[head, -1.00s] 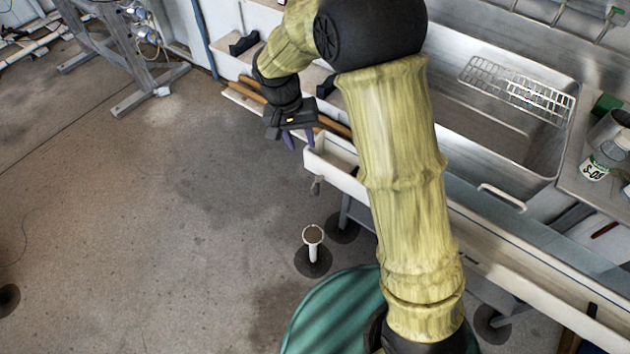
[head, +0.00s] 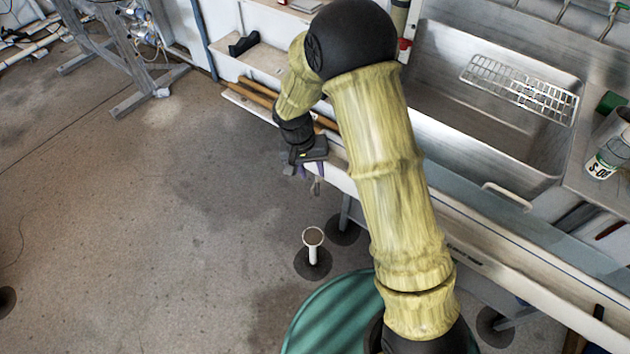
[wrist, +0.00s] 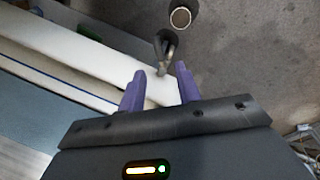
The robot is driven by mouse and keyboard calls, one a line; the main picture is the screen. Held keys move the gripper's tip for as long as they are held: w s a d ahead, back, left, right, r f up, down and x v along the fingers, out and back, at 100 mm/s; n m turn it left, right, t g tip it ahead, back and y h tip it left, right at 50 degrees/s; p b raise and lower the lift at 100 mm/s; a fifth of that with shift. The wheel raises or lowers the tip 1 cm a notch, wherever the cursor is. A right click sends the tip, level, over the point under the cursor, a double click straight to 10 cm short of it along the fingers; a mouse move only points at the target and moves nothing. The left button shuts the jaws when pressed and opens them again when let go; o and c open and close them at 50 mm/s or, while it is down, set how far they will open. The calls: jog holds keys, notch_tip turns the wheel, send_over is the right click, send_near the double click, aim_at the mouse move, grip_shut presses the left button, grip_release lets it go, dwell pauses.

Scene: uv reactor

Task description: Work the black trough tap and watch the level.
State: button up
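In the wrist view the tap (wrist: 165,48) looks like a dark round body with a greyish lever, just beyond my fingertips. My gripper (head: 304,171) is beside the tap in the head view, partly hiding it. In the wrist view my gripper (wrist: 160,76) has its two purple fingers apart, with nothing held between them. The trough's white wall (wrist: 75,45) runs at left there. I cannot make out any level in the trough.
A white standpipe with a round open top (head: 313,238) stands on the floor below the tap; its mouth also shows in the wrist view (wrist: 181,17). A steel sink (head: 450,110) lies behind the trough.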

aim_at(317, 185)
jog(key=f, duration=0.2)
jog(key=d+f, duration=0.1)
jog(key=f, duration=0.2)
jog(key=shift+b, duration=0.35)
grip_shut()
